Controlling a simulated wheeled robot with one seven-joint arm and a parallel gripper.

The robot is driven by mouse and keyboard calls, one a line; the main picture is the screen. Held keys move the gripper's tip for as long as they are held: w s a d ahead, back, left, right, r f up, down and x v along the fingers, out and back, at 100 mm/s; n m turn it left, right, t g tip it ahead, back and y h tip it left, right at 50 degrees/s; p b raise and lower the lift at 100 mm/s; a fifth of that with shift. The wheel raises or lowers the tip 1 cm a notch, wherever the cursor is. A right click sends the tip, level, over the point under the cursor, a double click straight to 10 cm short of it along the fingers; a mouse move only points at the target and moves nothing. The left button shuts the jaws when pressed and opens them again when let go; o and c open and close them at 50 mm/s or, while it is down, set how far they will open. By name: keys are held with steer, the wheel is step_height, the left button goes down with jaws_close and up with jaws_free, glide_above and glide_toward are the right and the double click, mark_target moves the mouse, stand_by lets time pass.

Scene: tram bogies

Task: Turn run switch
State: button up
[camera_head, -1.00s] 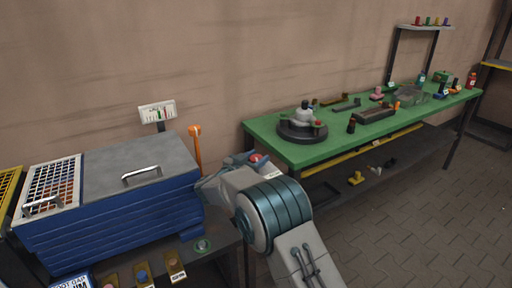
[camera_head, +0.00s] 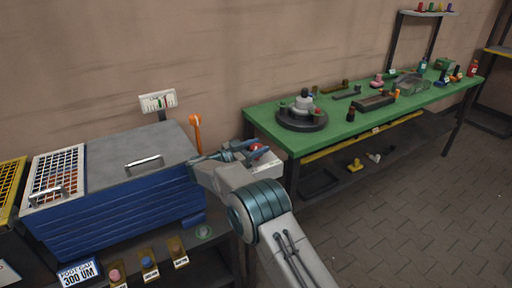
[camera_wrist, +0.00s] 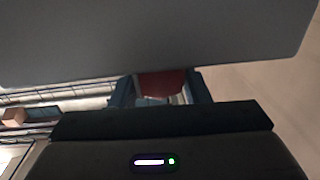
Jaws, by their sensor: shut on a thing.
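My gripper (camera_wrist: 160,92) shows in the wrist view as two blue fingers shut around a red piece (camera_wrist: 163,82). A large grey surface above hides much of that piece. In the head view my gripper is at the end of my arm, between the blue ribbed machine (camera_head: 115,220) and the green table; its fingertips are hard to make out there. A red spot (camera_head: 257,148) shows beside it. I cannot tell which part is the run switch. An orange lever (camera_head: 196,122) stands upright behind the machine's right end, apart from my gripper.
The green table (camera_head: 330,133) at right holds a round dark fixture (camera_head: 302,121) and several small parts. A gauge (camera_head: 158,101) stands behind the machine. Small labelled knobs (camera_head: 148,263) line the front bench edge. The floor at right is clear.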

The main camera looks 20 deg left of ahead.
steer(key=shift+r, duration=0.1)
steer(key=o, duration=1)
steer(key=v, duration=1.3)
steer(key=shift+s+a+b, duration=0.25)
steer(key=shift+a+b, duration=0.1)
steer(key=shift+b, duration=0.05)
